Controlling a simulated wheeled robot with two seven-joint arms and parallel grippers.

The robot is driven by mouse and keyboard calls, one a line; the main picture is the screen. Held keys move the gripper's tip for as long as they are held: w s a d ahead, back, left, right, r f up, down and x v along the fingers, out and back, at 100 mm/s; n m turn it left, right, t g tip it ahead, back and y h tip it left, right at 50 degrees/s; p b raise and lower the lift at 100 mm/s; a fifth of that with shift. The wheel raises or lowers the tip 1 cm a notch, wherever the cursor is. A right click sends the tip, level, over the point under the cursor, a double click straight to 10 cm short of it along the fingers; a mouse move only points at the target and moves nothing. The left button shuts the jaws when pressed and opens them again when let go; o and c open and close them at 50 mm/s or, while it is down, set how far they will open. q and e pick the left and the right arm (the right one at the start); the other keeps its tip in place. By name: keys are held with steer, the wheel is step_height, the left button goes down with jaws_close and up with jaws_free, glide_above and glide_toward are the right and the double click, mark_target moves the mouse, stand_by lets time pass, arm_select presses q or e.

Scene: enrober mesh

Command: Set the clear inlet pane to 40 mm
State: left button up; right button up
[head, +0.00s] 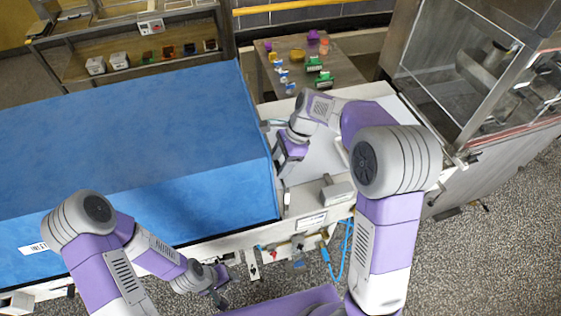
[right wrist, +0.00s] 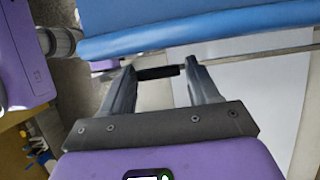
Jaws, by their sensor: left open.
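The blue hood (head: 130,130) covers the left part of the machine; its blue edge (right wrist: 200,30) crosses the top of the right wrist view. I cannot clearly make out the clear inlet pane or its height at the hood's right end. My right gripper (head: 282,178) points down just beside that end. In the right wrist view its two fingers (right wrist: 160,72) are well apart, with a short dark bar (right wrist: 158,72) spanning between their tips. Whether they press on it cannot be told. My left gripper (head: 221,298) is open and empty, low in front of the machine.
A white bed (head: 325,155) lies right of the hood, with a grey block (head: 338,192) near its front. A glass-walled machine (head: 470,70) stands at the right. A table (head: 340,70) with small coloured items and a shelf (head: 130,50) stand behind. Blue hose (head: 342,255) hangs in front.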

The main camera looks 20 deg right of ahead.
steer(key=shift+o, duration=1.4)
steer(key=shift+s, duration=0.1)
steer(key=v, duration=0.7)
steer(key=shift+r+p, duration=0.25)
steer(key=shift+p, duration=0.15)
steer(key=shift+d, duration=0.1)
